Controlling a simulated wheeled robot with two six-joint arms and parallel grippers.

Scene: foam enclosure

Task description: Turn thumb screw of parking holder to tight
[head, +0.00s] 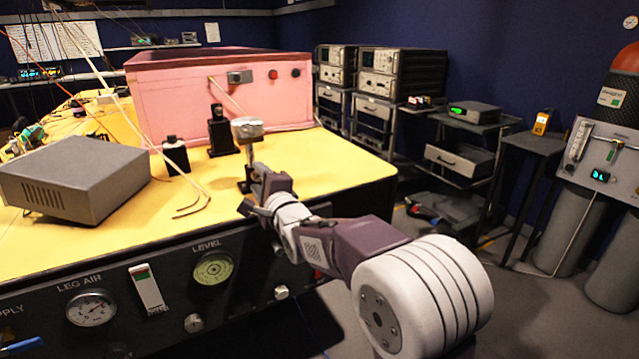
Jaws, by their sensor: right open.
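A small upright post with a pale grey block on top (247,130) stands near the front right edge of the yellow table; it may be the parking holder. A taller black holder (221,131) and a short black post (176,155) stand to its left. I cannot make out which part is the thumb screw. My right gripper (256,178) is at the foot of the pale-topped post, open. My own wrist partly hides its fingers, and I cannot tell whether they touch anything. My left gripper is not in view.
A grey metal box (75,178) sits on the yellow table (330,160) at the left. A pink foam enclosure (215,100) stands behind the posts. Thin loose wires (190,200) lie on the table. The front panel has gauges (213,268). The table's right corner is clear.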

